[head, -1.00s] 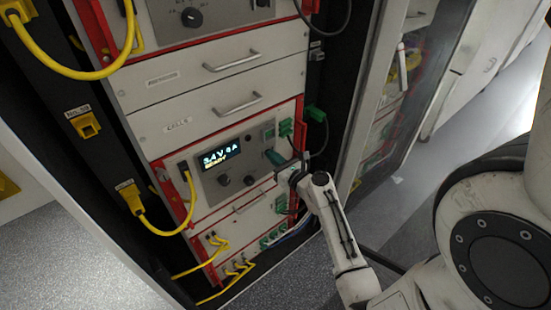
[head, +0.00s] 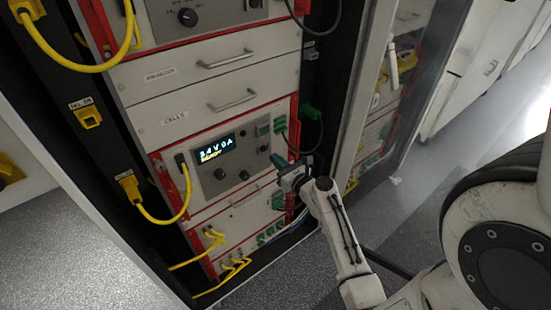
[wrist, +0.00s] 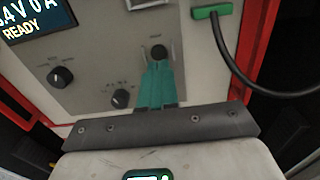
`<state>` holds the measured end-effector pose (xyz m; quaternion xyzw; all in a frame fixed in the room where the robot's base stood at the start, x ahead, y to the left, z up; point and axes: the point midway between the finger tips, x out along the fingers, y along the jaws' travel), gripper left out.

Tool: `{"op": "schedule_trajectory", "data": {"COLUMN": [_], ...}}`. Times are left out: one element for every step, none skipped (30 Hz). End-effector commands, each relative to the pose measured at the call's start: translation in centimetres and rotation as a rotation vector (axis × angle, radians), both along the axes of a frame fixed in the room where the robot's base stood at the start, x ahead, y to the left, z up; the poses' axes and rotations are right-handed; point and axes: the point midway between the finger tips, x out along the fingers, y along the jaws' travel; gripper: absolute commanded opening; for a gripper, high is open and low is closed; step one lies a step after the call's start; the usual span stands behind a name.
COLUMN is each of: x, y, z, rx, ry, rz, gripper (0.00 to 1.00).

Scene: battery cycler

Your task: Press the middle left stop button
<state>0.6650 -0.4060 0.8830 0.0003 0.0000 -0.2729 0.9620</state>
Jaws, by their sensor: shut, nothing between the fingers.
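The cycler's grey control panel (head: 228,165) has a lit display (head: 215,148) reading 3.4 V 0 A READY. A round dark button (wrist: 158,52) is on the panel's right side in the wrist view, with a small label above it too small to read. It shows small in the head view (head: 263,149). My gripper (wrist: 157,66) has its teal fingers shut, empty, with the tips just below the button. I cannot tell whether they touch the panel. In the head view, my gripper (head: 276,160) is at the panel's right edge.
Two dark knobs, left (wrist: 62,77) and right (wrist: 118,98), are left of my fingers. A green plug (wrist: 211,12) with a black cable hangs to the right. Yellow cables (head: 187,190) loop at the rack's left. A drawer (head: 225,105) is above.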

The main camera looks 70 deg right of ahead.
Motion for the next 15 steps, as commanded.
{"op": "schedule_trajectory", "data": {"x": [-0.5, -0.8, -1.2, -1.5, -1.8, -2.3, -2.6, -3.1, -3.5, -3.9, -4.4, -4.9, -5.3, -5.7, -6.2], "y": [0.4, 0.5, 0.8, 0.9, 1.1, 1.4, 1.5, 1.8, 2.1, 2.3, 2.6, 2.9, 3.2, 3.5, 3.7], "z": [-0.1, -0.1, -0.1, -0.1, -0.2, -0.2, -0.2, -0.2, -0.2, -0.3, -0.3, -0.3, -0.3, -0.2, -0.3], "rx": [0.001, 0.001, 0.001, 0.001, 0.001, 0.001, 0.001, 0.002, 0.001, 0.002, 0.002, 0.002, 0.002, 0.001, 0.002], "ry": [0.001, 0.001, 0.001, 0.001, 0.002, 0.002, 0.002, 0.003, 0.002, 0.003, 0.002, 0.001, 0.002, 0.002, 0.003], "rz": [0.001, 0.001, 0.001, 0.000, 0.000, -0.001, -0.001, -0.002, -0.002, -0.002, -0.001, -0.001, -0.001, 0.000, -0.001], "gripper": [0.00, 0.00, 0.00, 0.00, 0.00, 0.00, 0.00, 0.00, 0.00, 0.00, 0.00, 0.00, 0.00, 0.00, 0.00]}}
